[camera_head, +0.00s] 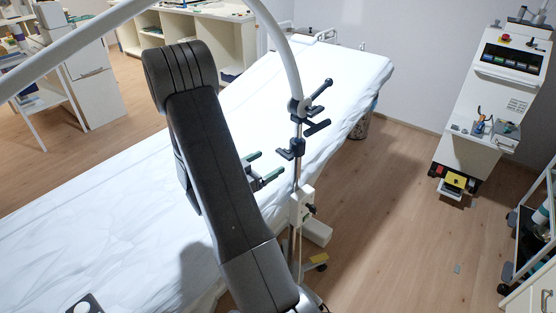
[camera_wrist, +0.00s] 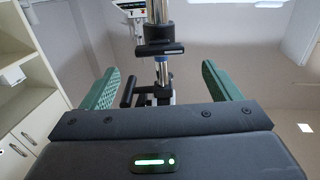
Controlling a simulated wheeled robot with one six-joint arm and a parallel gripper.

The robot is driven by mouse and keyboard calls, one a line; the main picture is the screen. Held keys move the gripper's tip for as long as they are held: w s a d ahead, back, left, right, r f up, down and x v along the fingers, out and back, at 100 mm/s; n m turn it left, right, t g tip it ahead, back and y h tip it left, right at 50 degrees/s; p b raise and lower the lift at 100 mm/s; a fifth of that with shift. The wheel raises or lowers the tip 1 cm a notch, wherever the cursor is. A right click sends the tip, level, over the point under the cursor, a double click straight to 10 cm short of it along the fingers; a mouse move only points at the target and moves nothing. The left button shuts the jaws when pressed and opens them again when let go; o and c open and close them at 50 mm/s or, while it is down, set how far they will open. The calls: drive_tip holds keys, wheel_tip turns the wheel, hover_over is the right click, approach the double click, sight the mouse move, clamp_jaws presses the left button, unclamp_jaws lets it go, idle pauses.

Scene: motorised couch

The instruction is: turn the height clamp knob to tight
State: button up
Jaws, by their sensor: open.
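A slim upright pole (camera_head: 298,172) carries several black clamp fittings. A black clamp (camera_head: 297,146) with a small lever to its left sits on the pole, and a white block (camera_head: 302,204) with a small dark knob (camera_head: 311,210) sits lower. I cannot tell for certain which is the height clamp knob. My gripper (camera_head: 263,168) is open and empty left of the pole, its green-padded fingers toward it. In the wrist view, my gripper (camera_wrist: 160,88) has the pole between its fingers in the picture, apparently beyond them. A black collar (camera_wrist: 160,47) and a lower black handle (camera_wrist: 128,92) show; the lower part is hidden.
The white-sheeted couch (camera_head: 340,75) lies under and behind my arm. A white cart (camera_head: 490,100) stands at the right, and a shelf trolley (camera_head: 530,230) at the lower right edge. The wooden floor (camera_head: 400,200) between is mostly clear.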

sight(282, 155)
drive_tip(key=v, duration=0.6)
drive_tip(key=shift+b, duration=0.35)
drive_tip(key=shift+r, duration=0.1)
drive_tip(key=p+x, duration=0.2)
drive_tip(key=x, duration=1.2)
drive_tip(key=shift+p, duration=0.3)
drive_tip(key=shift+s, duration=0.1)
